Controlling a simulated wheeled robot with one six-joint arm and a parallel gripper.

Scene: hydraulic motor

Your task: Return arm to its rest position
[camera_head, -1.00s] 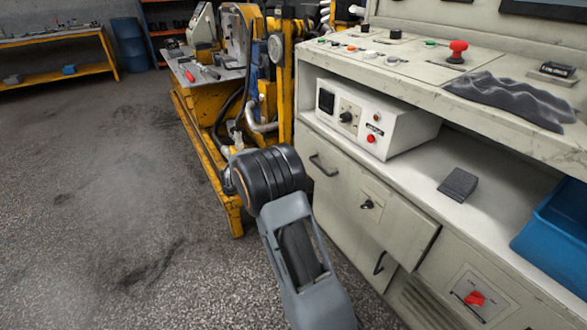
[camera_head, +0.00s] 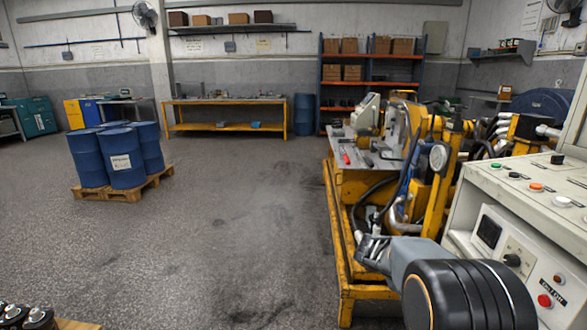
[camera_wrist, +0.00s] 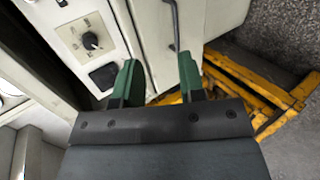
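My arm (camera_head: 465,290) shows at the lower right of the head view, with a thick black joint and a grey link in front of the yellow machine frame. My gripper (camera_wrist: 158,78) shows in the wrist view. Its two green fingers stand apart with nothing held between them. Beyond the fingers are a pale cabinet (camera_wrist: 150,32) with a dark dial (camera_wrist: 91,41) and yellow framework (camera_wrist: 245,85). I cannot make out the fingers in the head view.
The yellow hydraulic machine (camera_head: 345,215) and white control console (camera_head: 525,195) stand close on the right, near my arm. Blue barrels (camera_head: 122,160) stand on a wooden pallet (camera_head: 128,191) to the left. A yellow workbench (camera_head: 225,126) is at the back. The middle floor is clear.

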